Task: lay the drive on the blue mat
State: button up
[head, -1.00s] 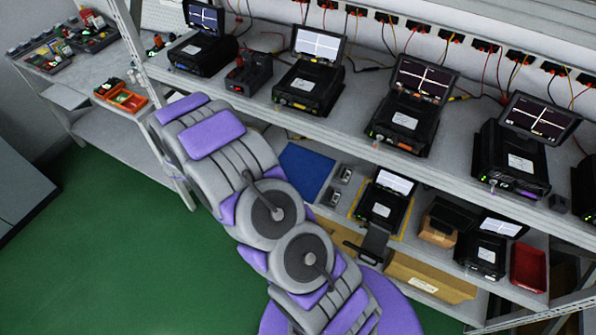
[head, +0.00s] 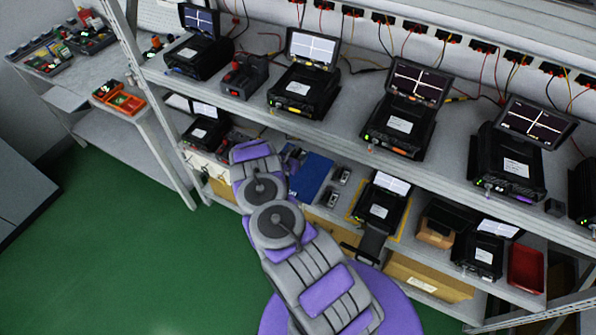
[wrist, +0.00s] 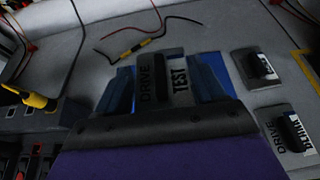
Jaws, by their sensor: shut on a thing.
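The blue mat (head: 318,168) lies on the lower shelf in the head view. My gripper (head: 294,160) is over the left part of the mat and hides some of it. In the wrist view my gripper (wrist: 165,88) is shut on a drive (wrist: 148,82) with a label reading "DRIVE" and "TEST". Blue shows on both sides of the drive. I cannot tell whether the drive touches the mat. The held drive is not clear in the head view.
Two other drives (head: 341,175) (wrist: 290,128) sit just right of the mat. A black tester (head: 380,205) stands further right, and another tester (head: 205,133) stands to the left. The upper shelf (head: 345,130) with several testers overhangs the mat's back. Wires lie beyond the gripper.

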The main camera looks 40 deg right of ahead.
jog(key=f, duration=0.2)
jog(key=f+b, duration=0.1)
jog(key=f, duration=0.2)
jog(key=shift+s+a+f, duration=0.2)
jog(key=shift+a+f, duration=0.2)
jog(key=f+b, duration=0.1)
jog(key=f, duration=0.1)
jog(key=d+f, duration=0.1)
jog(key=f, duration=0.1)
jog(key=shift+f+b, duration=0.2)
jog(key=shift+b, duration=0.2)
jog(key=shift+a, duration=0.3)
jog(key=shift+f, duration=0.1)
jog(key=o, duration=1.2)
jog(key=shift+d, duration=0.1)
